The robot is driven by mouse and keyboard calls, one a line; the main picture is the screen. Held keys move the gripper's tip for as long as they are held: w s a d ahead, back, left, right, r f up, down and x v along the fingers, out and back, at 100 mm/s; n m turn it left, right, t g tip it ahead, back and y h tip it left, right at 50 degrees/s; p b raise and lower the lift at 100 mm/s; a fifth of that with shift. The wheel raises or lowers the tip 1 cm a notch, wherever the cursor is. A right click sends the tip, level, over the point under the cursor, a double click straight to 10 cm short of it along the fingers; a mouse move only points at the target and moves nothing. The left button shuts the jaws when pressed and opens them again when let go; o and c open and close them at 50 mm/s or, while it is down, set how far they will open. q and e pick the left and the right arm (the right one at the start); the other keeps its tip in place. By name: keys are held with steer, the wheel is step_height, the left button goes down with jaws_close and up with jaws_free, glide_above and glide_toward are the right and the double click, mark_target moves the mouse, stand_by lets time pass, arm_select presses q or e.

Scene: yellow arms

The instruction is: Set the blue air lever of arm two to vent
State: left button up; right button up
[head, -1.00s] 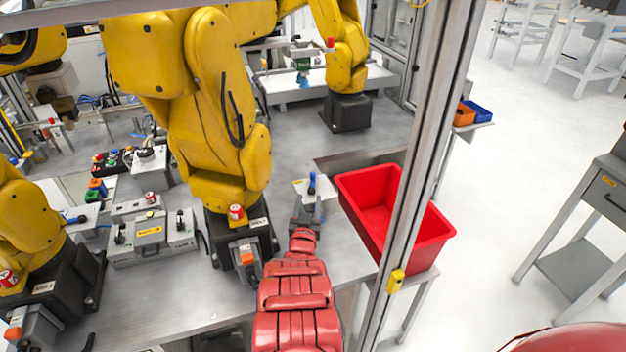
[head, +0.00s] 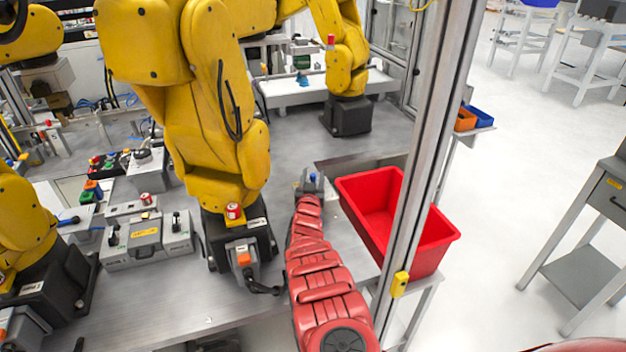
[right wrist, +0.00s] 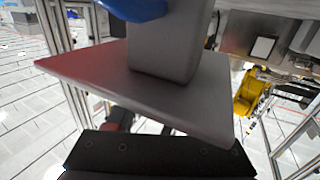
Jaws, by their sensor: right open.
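A blue lever (head: 312,177) shows only as a small blue tip at the far end of my right arm, left of the red bin. My right gripper (head: 308,187) is open at this lever's mount, and my own arm hides most of both. In the right wrist view the blue lever handle (right wrist: 138,8) is at the top edge, above a grey block (right wrist: 172,45) on a pale plate (right wrist: 150,98). The plate hides the fingertips, so I cannot tell whether they touch the lever. A second blue lever (head: 69,221) sits on the left. My left gripper is out of view.
A yellow robot arm (head: 225,110) stands on a black base left of my arm. A red bin (head: 425,262) is close on the right, with a metal post (head: 425,150) in front of it. A grey valve box (head: 145,240) stands on the bench at left.

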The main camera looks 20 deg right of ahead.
steer(key=shift+w+d, duration=0.1)
steer(key=shift+w, duration=0.15)
jaws_close()
stand_by(0.3)
